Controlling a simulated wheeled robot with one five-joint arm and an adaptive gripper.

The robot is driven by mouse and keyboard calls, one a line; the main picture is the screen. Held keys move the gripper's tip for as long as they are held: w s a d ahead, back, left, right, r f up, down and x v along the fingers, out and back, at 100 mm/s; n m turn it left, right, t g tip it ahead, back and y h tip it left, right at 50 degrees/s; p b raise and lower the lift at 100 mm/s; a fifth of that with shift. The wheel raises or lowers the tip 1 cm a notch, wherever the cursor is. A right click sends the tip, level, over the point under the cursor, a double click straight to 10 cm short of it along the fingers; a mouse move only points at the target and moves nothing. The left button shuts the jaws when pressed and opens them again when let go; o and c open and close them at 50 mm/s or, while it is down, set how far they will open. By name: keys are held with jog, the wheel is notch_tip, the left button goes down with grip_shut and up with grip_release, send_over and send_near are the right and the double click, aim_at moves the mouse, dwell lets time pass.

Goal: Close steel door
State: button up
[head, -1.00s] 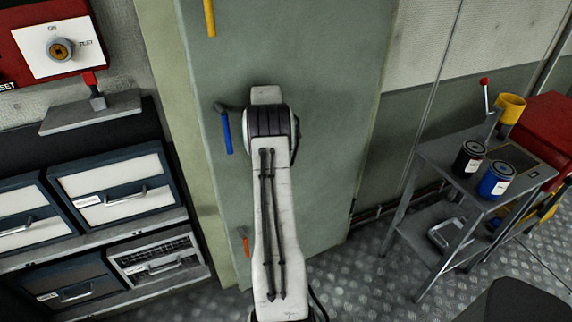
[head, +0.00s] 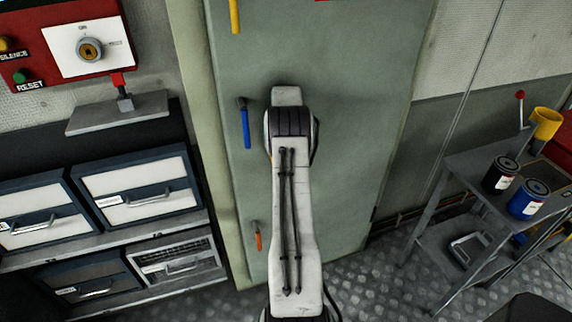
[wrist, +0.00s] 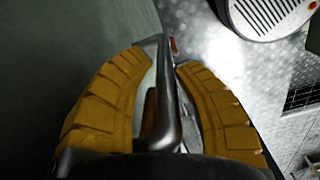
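The grey-green steel door (head: 350,130) fills the middle of the head view. It carries a yellow lever (head: 235,15), a blue lever (head: 246,128) and an orange lever (head: 258,240) near its left edge. My arm stands in front of it and hides my gripper in this view. In the wrist view, the yellow fingers of my gripper (wrist: 166,62) lie on both sides of a grey metal handle (wrist: 164,95). The right finger is close to the handle, and a gap shows on the left. I cannot tell whether they grip it. The door's latch state is unclear.
A cabinet with drawers (head: 140,190) stands at the left, below a grey shelf (head: 120,112) and a red control panel (head: 60,40). A metal cart (head: 470,165) with cans stands at the right. Treadplate floor (head: 400,270) is clear between door and cart.

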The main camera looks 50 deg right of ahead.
jog(key=shift+o, duration=1.2)
notch_tip(320, 180, up, 12)
jog(key=shift+r, duration=0.1)
dwell(0.4)
